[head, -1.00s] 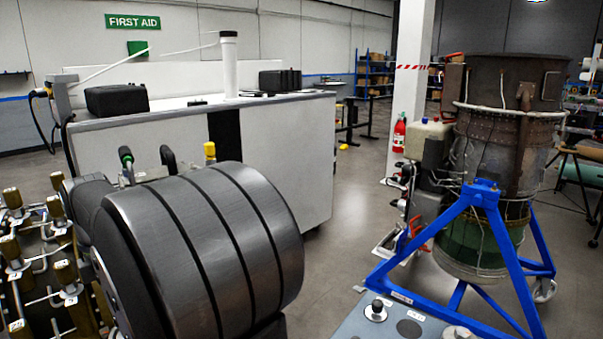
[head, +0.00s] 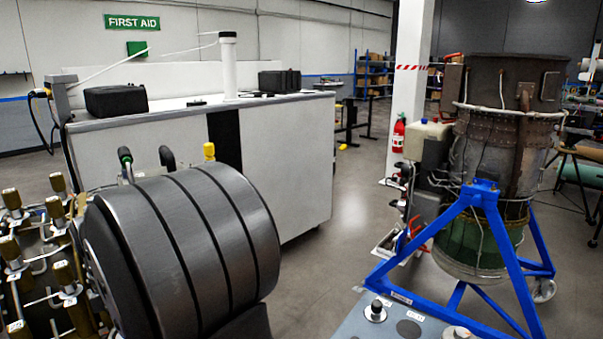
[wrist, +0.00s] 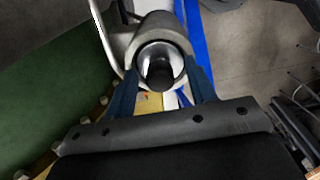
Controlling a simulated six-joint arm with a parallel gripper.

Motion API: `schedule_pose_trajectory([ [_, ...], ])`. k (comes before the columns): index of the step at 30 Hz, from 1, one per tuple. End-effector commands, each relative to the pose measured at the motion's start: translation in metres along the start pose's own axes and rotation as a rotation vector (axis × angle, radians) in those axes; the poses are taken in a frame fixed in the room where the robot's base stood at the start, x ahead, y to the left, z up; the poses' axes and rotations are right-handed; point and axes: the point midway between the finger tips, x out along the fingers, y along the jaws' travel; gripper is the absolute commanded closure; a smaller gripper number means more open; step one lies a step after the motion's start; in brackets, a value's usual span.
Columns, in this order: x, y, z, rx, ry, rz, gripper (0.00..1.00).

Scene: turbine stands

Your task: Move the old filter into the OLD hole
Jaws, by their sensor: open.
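In the wrist view, my gripper (wrist: 163,78) is open, with one dark blue finger on each side of a round metal housing (wrist: 147,28). A dark, rounded piece (wrist: 160,74) sits inside the bright bore of the housing. It may be the old filter, but I cannot tell for sure. I cannot tell whether the fingers touch anything. In the head view, a grey-blue tray (head: 352,328) at the bottom carries a black knobbed piece (head: 376,311) and a dark round spot (head: 409,328), perhaps a hole. Their labels are too small to read. My gripper is hidden in the head view.
A turbine (head: 487,150) stands in a blue frame (head: 452,215) at the right. Brass fittings and pipes (head: 62,272) crowd the lower left. A green curved surface (wrist: 50,100) lies close to my gripper's left.

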Motion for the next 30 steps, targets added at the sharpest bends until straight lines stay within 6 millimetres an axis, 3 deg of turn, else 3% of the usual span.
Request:
schedule_pose_trajectory([
  [4, -0.0001, 0.0, 0.0, 0.0, 0.0, 0.0, 0.49],
  [5, -0.0001, 0.0, 0.0, 0.0, 0.0, 0.0, 0.53],
  [12, -0.0002, 0.0, 0.0, 0.0, 0.0, 0.0, 1.0],
  [30, -0.0094, 0.0007, 0.0, 0.0, 0.0, 0.002, 1.0],
])
